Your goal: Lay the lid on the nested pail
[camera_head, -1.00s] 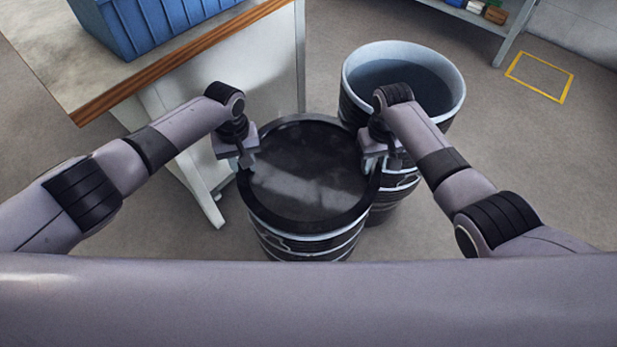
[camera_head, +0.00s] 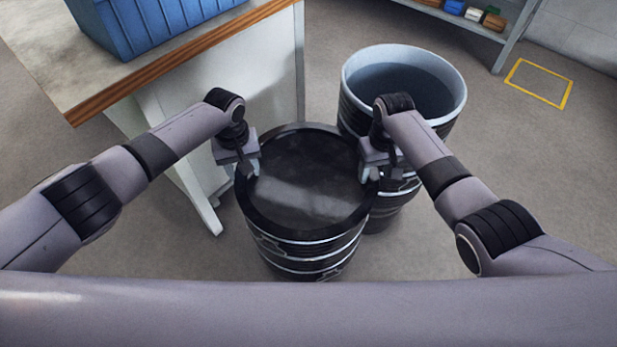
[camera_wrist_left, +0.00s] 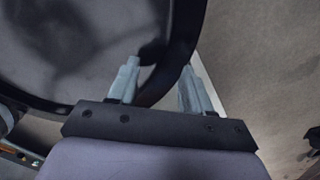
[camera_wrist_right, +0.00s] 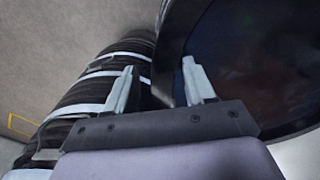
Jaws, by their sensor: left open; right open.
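A round, flat black lid (camera_head: 310,185) with a raised dark rim covers the top of the front black pail (camera_head: 305,262), which has pale hoops. No pale pail rim shows around it; whether it sits fully flush I cannot tell. My left gripper (camera_head: 243,165) is open at the lid's left edge; in the left wrist view its fingers (camera_wrist_left: 158,82) stand either side of the dark rim. My right gripper (camera_head: 381,168) is open at the right edge; in the right wrist view its fingers (camera_wrist_right: 160,85) also straddle the rim.
A second black pail (camera_head: 455,85), open with a pale rim, stands close behind to the right. A table (camera_head: 75,85) with a blue crate (camera_head: 150,25) is at the left. A shelf (camera_head: 475,20) stands at the back. The floor is clear at the right.

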